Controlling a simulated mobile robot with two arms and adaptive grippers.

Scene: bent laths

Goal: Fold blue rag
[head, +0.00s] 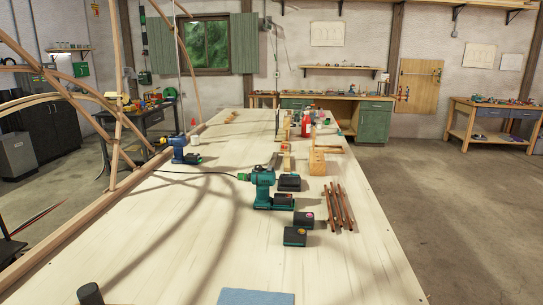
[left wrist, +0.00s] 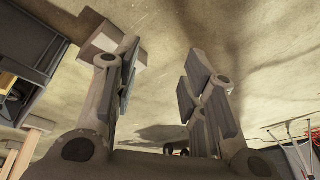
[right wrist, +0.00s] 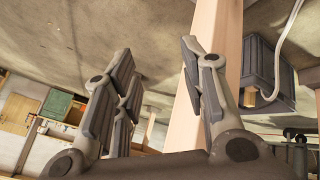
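The blue rag (head: 256,297) lies on the pale wooden bench (head: 160,262) at the bottom edge of the head view. Only its far part shows and looks flat; the rest is cut off. My left gripper (left wrist: 160,70) is open and empty in the left wrist view, with a blurred, mottled surface beyond it. My right gripper (right wrist: 158,65) is open and empty in the right wrist view, with a wooden post behind its right finger.
A green cordless drill (head: 263,186), black battery packs (head: 295,236) and several brown sticks (head: 339,207) lie beyond the rag. A blue tool (head: 179,152) stands farther left. Bent laths (head: 62,90) rise along the bench's left edge. The bench around the rag's far edge is clear.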

